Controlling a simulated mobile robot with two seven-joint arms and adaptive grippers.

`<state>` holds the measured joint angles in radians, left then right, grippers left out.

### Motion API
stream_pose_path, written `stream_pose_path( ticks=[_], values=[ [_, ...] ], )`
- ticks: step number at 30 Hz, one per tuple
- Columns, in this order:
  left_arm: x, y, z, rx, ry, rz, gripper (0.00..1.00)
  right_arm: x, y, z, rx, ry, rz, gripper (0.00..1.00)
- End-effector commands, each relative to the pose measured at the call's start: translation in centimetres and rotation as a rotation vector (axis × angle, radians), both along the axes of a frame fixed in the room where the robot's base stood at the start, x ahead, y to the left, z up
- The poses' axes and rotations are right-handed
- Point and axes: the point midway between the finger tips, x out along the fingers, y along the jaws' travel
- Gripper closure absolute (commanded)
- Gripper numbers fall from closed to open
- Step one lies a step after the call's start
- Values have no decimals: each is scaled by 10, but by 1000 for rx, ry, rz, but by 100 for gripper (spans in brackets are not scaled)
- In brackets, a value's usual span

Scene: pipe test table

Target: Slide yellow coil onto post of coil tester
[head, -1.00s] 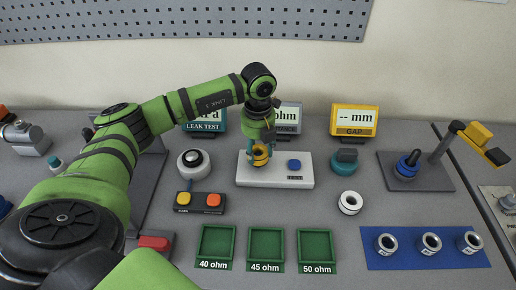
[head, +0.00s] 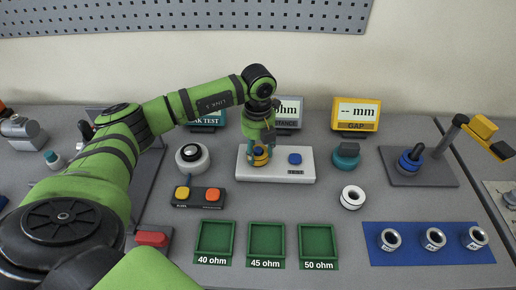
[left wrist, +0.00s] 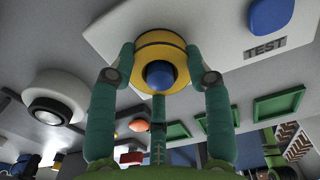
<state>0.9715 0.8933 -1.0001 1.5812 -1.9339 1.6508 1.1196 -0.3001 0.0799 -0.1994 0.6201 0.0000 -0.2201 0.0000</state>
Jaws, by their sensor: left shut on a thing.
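The yellow coil (head: 260,152) is between the fingers of my left gripper (head: 260,155), over the left part of the white coil tester (head: 275,174). In the left wrist view, the fingers (left wrist: 160,75) are shut on opposite sides of the coil (left wrist: 160,45). The blue rounded tip of the post (left wrist: 160,76) shows at the coil's middle, so the coil appears lined up with the post. How far down the coil sits around it is hard to tell. The tester's blue button (head: 295,158) is to the right. My right gripper is not in view.
Green trays for 40 (head: 215,239), 45 (head: 266,240) and 50 ohm (head: 318,241) lie in front. A two-button box (head: 198,197) and a white round device (head: 192,157) stand left of the tester. A white ring (head: 352,197) lies to its right. Displays stand behind.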

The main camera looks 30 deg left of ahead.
Motion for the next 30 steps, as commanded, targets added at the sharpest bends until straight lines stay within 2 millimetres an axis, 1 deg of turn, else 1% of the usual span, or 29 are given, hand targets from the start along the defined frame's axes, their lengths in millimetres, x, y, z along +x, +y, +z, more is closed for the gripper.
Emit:
stream_pose_path(
  ticks=[9,10,11,12,20,23,26,30],
  values=[
    [0,0,0,0,0,0,86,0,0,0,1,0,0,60],
    [0,0,0,0,0,0,38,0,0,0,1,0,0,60],
    [0,0,0,0,0,0,26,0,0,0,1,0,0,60],
    [0,0,0,0,0,0,23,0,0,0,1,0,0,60],
    [0,0,0,-1,1,0,23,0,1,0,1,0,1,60],
    [0,0,2,-1,-1,0,23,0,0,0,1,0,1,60],
    [1,0,12,-2,-3,-1,23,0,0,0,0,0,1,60],
    [1,0,39,-1,-6,0,23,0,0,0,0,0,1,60]
  ],
)
